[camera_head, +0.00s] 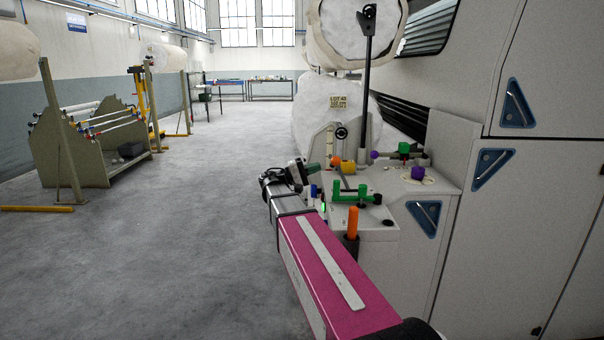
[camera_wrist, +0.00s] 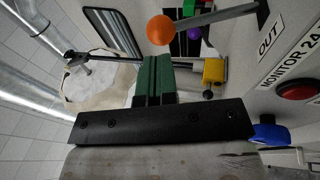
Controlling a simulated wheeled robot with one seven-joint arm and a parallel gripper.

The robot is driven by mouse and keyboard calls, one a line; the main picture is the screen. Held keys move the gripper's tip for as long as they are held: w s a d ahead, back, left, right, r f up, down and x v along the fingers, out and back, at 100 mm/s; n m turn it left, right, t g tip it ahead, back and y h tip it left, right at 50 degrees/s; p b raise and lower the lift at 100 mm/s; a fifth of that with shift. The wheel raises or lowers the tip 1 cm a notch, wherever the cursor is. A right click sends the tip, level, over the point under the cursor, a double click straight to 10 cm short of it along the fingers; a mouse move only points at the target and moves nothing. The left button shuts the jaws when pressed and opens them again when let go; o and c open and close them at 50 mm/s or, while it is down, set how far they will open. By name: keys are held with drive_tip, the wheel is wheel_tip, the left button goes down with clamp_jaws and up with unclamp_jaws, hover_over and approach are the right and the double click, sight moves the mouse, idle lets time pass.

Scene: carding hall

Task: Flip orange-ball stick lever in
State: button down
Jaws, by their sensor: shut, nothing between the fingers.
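The orange ball (camera_wrist: 161,30) sits on the end of a grey stick lever (camera_wrist: 215,15), which runs right to a panel beside an "OUT" label (camera_wrist: 270,38). It also shows small in the head view (camera_head: 337,160), just right of my gripper (camera_head: 304,169). In the wrist view, my gripper's green fingers (camera_wrist: 154,68) are shut with nothing between them. The ball appears just beyond and to the right of the fingertips, with a visible gap in the picture. Whether they touch in depth is hard to tell. No "IN" label is visible.
A yellow part (camera_wrist: 213,70), a red button (camera_wrist: 297,91) and a blue knob (camera_wrist: 270,133) are close by. A green handle (camera_head: 355,196), an orange upright grip (camera_head: 353,222) and a purple knob (camera_head: 417,172) crowd the machine's ledge. Open floor (camera_head: 200,220) lies left.

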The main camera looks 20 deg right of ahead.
drive_tip(key=shift+x, duration=1.9)
drive_tip(key=d+r+y, duration=0.1)
drive_tip(key=d, duration=0.1)
drive_tip(key=s+d+r+y, duration=0.1)
drive_tip(key=d+y, duration=0.1)
drive_tip(key=s+d+r+y, duration=0.1)
drive_tip(key=d+y, duration=0.1)
drive_tip(key=shift+d+r+m, duration=0.3)
drive_tip(key=shift+d+m, duration=0.05)
drive_tip(key=shift+m, duration=0.05)
drive_tip(key=s+d+t+y, duration=0.1)
drive_tip(key=s+d+y, duration=0.1)
drive_tip(key=d, duration=0.5)
drive_tip(key=shift+d+m+y, duration=0.3)
drive_tip(key=shift+y, duration=0.6)
drive_tip(key=shift+s+d+f, duration=0.1)
drive_tip(key=shift+s, duration=0.05)
